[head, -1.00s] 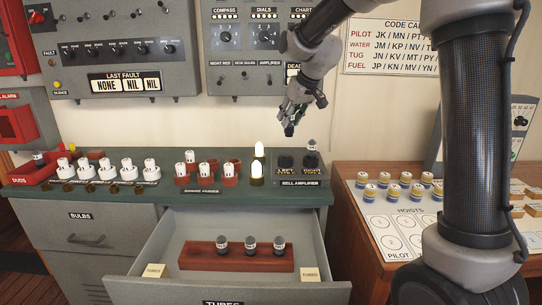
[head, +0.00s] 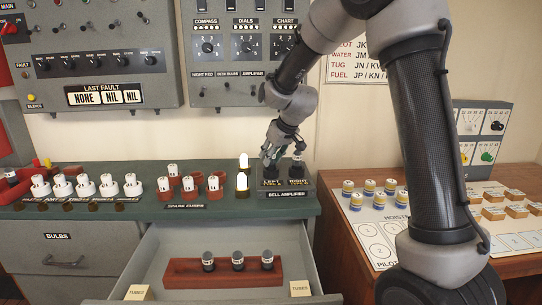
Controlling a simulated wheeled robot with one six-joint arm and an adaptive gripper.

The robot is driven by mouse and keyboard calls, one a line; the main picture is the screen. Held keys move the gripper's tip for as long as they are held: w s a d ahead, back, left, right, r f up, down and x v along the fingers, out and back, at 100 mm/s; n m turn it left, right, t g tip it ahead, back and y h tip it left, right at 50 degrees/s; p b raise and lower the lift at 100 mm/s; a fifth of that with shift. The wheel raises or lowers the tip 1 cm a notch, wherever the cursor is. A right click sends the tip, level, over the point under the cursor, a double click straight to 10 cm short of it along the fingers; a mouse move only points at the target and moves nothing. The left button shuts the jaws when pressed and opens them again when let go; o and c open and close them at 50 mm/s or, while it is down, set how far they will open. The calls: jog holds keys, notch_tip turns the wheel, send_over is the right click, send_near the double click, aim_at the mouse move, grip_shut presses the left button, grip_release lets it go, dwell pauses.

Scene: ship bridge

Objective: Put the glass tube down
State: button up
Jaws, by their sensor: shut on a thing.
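My gripper (head: 271,156) is shut on a glass tube and points down over the left socket of the bell amplifier (head: 287,194), a grey box at the right end of the green counter. The held tube is mostly hidden by the fingers. Its dark lower end is at or just above the left socket; I cannot tell whether it is seated. Another tube (head: 298,171) stands upright in the right socket, close beside my gripper.
Several tubes stand in a red-brown rack (head: 184,274) in the open drawer (head: 134,268) below. A wooden desk (head: 345,240) is at right.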

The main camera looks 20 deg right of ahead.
jog(key=shift+f, duration=0.15)
jog(key=shift+f, duration=0.15)
jog(key=o, duration=1)
jog(key=shift+c, duration=0.2)
jog(key=v, duration=1.3)
jog(key=s+d+m+g+h, duration=0.1)
jog(key=s+d, duration=0.5)
jog(key=s, duration=1)
jog(key=s+d+f+m+g+h, duration=0.1)
jog(key=s+d+m, duration=0.2)
jog(key=s, duration=1.3)
jog(key=d, duration=0.3)
jog(key=shift+s+d+f+m, duration=0.15)
jog(key=shift+s+f+m, duration=0.1)
jog(key=shift+f+m, duration=0.1)
